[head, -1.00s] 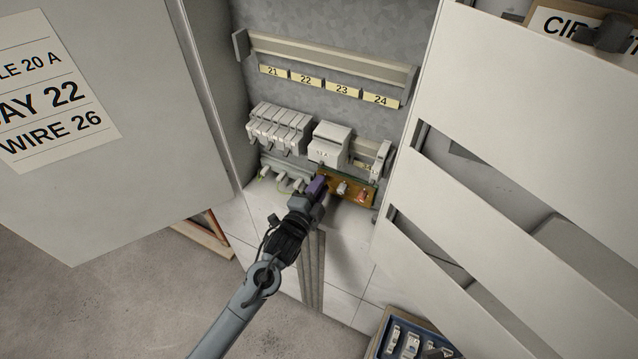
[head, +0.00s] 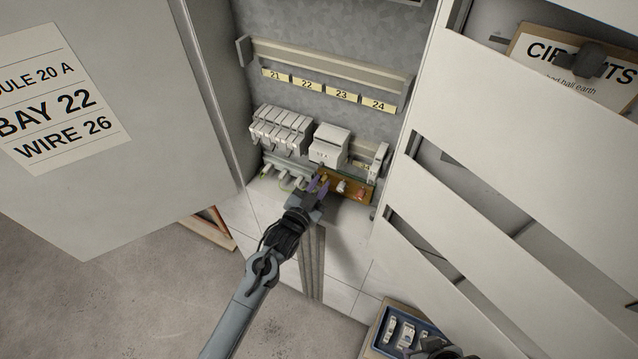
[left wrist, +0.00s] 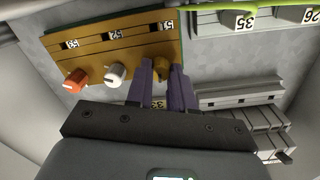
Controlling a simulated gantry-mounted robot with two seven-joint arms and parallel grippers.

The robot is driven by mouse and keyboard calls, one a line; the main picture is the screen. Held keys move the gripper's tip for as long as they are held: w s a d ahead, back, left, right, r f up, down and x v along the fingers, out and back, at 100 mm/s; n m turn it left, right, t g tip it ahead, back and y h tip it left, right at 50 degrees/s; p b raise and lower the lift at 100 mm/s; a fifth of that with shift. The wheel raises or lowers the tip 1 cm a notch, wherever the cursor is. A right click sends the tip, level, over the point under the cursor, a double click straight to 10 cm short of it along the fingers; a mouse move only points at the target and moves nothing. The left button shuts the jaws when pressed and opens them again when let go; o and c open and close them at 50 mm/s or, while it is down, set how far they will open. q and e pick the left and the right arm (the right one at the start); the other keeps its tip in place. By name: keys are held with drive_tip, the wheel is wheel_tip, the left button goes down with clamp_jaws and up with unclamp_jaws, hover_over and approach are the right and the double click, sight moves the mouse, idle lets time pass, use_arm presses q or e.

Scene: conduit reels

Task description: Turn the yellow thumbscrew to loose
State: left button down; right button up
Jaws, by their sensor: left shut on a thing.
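The yellow thumbscrew (left wrist: 162,68) is at the right end of a row of three on a brown board (left wrist: 105,47) in the left wrist view, below the label 51. My left gripper (left wrist: 163,80) has its two purple fingers on either side of it and is shut on it. In the head view my left gripper (head: 318,185) reaches the left end of the brown board (head: 353,191), and its fingers partly cover the yellow thumbscrew (head: 324,179). A dark part at the bottom edge (head: 432,346) looks like my right gripper; its jaws are unclear.
A white thumbscrew (left wrist: 116,75) and an orange one (left wrist: 76,80) stand beside the yellow one. Grey breakers (head: 281,128) and a white module (head: 330,145) are above. Cabinet doors flank both sides. A blue tray (head: 377,341) with parts is low at right.

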use_arm(q)
drive_tip(key=shift+n, duration=0.6)
drive_tip(key=c, duration=1)
unclamp_jaws()
drive_tip(key=p+v, duration=0.1)
drive_tip(key=v, duration=0.9)
drive_tip(key=shift+s+a, duration=0.2)
drive_tip(key=shift+s, duration=0.15)
